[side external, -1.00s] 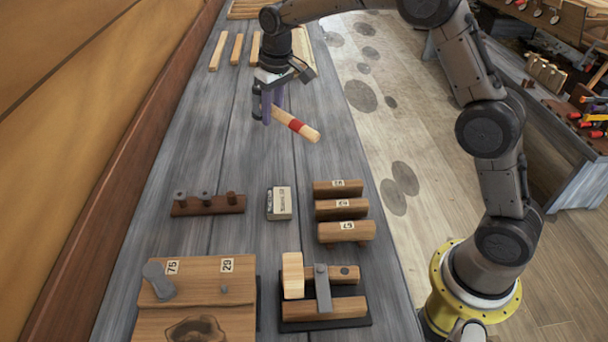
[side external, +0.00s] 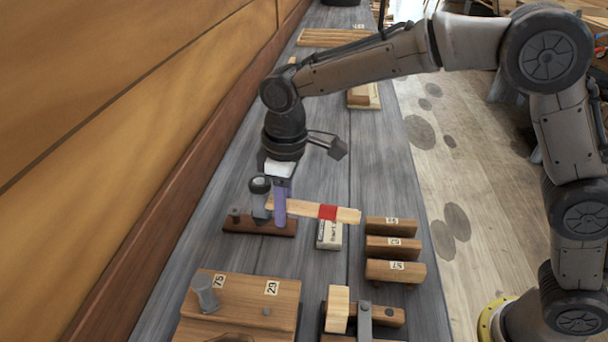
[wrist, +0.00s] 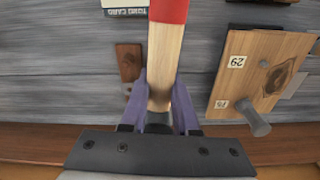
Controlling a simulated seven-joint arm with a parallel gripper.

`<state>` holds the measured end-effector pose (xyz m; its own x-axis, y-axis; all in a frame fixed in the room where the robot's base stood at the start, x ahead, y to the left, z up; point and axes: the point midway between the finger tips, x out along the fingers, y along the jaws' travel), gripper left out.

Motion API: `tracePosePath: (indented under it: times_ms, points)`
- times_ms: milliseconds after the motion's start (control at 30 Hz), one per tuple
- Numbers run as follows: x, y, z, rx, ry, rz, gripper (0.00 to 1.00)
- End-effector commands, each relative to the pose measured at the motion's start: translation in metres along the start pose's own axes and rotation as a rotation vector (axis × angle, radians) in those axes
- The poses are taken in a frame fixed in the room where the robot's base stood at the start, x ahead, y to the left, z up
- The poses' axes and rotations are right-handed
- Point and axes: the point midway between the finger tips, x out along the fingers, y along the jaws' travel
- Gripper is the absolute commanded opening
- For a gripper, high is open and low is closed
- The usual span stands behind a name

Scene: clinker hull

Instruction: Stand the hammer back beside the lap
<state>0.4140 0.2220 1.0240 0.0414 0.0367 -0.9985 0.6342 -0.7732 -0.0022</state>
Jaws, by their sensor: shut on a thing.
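The hammer has a pale wooden handle with a red band (side external: 328,212) and a dark grey head (side external: 260,190). My gripper (side external: 280,205) is shut on the handle close to the head. The handle lies roughly level and points right in the side view. In the wrist view the handle (wrist: 164,60) runs up from between my purple fingers (wrist: 162,110); the head is mostly hidden. The lap, a stepped wooden board marked 75 and 29 (side external: 245,290), lies nearer the side camera than the gripper. It also shows in the wrist view (wrist: 250,55).
A dark wooden rail with pegs (side external: 240,224) is below the hammer head. A small labelled box (side external: 329,238) is under the handle. Numbered wooden blocks (side external: 395,271) lie to the right, and a clamp-like tool (side external: 364,320) lies in front. Bare bench shows left of the rail.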

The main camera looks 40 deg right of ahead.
Motion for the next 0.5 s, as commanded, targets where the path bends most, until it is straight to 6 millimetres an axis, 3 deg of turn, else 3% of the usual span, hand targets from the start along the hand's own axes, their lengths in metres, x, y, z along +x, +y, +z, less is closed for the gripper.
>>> tracePosePath:
  times_ms: [100, 200, 500]
  points:
    - [-0.005, -0.028, -0.005, -0.060, -0.003, -0.001, 0.00]
    - [-0.006, -0.041, -0.006, -0.087, -0.011, -0.003, 0.00]
    - [0.010, -0.046, -0.006, -0.099, -0.026, -0.003, 0.00]
